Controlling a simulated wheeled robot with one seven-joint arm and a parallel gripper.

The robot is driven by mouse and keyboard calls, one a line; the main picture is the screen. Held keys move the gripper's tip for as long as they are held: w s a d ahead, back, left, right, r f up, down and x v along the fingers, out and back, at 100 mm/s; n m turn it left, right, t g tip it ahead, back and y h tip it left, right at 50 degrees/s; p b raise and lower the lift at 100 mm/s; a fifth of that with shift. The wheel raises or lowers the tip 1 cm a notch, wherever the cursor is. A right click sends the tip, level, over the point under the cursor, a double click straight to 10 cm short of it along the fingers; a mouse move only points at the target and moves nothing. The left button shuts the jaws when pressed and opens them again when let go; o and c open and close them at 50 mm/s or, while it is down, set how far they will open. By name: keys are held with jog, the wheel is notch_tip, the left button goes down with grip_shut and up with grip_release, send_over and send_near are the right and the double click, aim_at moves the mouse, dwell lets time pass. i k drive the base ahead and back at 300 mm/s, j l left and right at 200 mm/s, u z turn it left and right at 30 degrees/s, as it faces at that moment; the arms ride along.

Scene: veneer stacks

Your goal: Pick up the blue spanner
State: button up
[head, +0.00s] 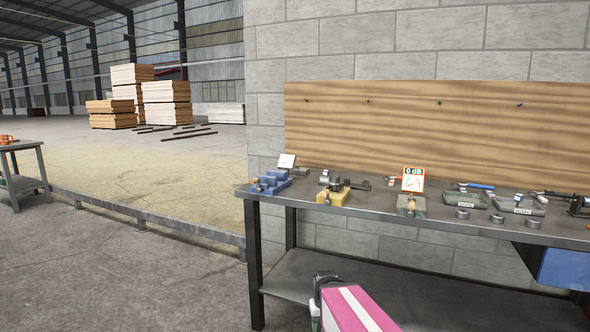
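A slim tool with a blue handle (475,186) lies at the back of the workbench, right of the middle, near the wooden backboard. It is the only slim blue tool I can make out, but it is too small to tell for sure that it is a spanner. Part of my arm, pink with a white stripe and a dark joint, shows at the bottom, in front of the bench and below its top. My gripper's fingers do not show.
A lower shelf (375,290) lies underneath. Open floor is at left.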

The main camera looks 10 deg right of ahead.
aim_at(473, 186)
jog(key=z, duration=1.45)
jog(key=l+u, duration=0.1)
jog(key=l, duration=0.25)
jog(key=k, duration=0.05)
